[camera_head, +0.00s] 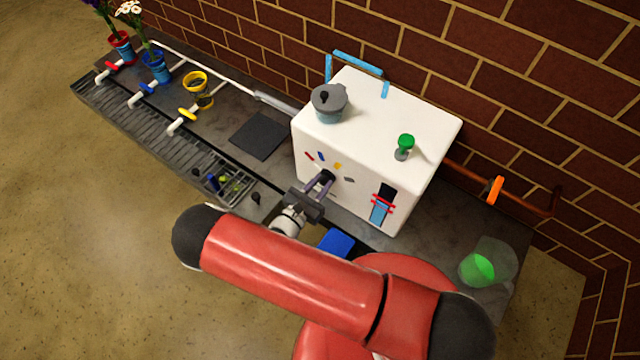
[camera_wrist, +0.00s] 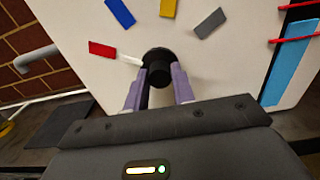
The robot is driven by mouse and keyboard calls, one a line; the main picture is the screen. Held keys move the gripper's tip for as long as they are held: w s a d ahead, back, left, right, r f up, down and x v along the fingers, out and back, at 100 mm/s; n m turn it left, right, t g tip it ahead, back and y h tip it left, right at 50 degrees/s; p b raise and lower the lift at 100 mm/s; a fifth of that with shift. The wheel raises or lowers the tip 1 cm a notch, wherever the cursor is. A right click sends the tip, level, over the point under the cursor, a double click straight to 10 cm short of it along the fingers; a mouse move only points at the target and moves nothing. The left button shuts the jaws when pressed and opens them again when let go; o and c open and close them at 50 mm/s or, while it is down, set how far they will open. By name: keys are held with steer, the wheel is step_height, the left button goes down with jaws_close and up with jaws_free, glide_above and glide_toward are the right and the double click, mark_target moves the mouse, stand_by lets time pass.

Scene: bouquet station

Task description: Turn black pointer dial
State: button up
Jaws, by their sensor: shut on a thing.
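The black pointer dial (camera_wrist: 158,62) sits on the front face of the white box (camera_wrist: 240,50), and its white pointer (camera_wrist: 131,60) points left, close to the red mark (camera_wrist: 102,49). Blue (camera_wrist: 120,12), yellow (camera_wrist: 168,8) and grey (camera_wrist: 210,23) marks are arranged in an arc above the dial. My gripper (camera_wrist: 158,85) is shut on the dial, with one purple finger on each side of it. In the head view my gripper (camera_head: 321,181) reaches the box's front face; the dial is mostly hidden there by the fingers.
A grey pot (camera_head: 329,103) and a green-topped knob (camera_head: 404,146) are on top of the box. A blue slider with red bands (camera_head: 381,208) is on its front right. Flower pots and taps stand at the left. A green glowing bowl (camera_head: 477,269) is at the right.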

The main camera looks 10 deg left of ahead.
steer(key=shift+m, duration=0.5)
steer(key=m+b, duration=0.1)
steer(key=m, duration=0.1)
steer(key=shift+m, duration=0.4)
steer(key=m+b, duration=0.1)
steer(key=m, duration=0.3)
steer(key=shift+m, duration=0.3)
steer(key=m, duration=0.3)
steer(key=shift+m+b, duration=0.3)
steer(key=shift+b, duration=0.05)
steer(key=shift+m+b, duration=0.4)
steer(key=shift+m, duration=1.5)
steer(key=o, duration=1)
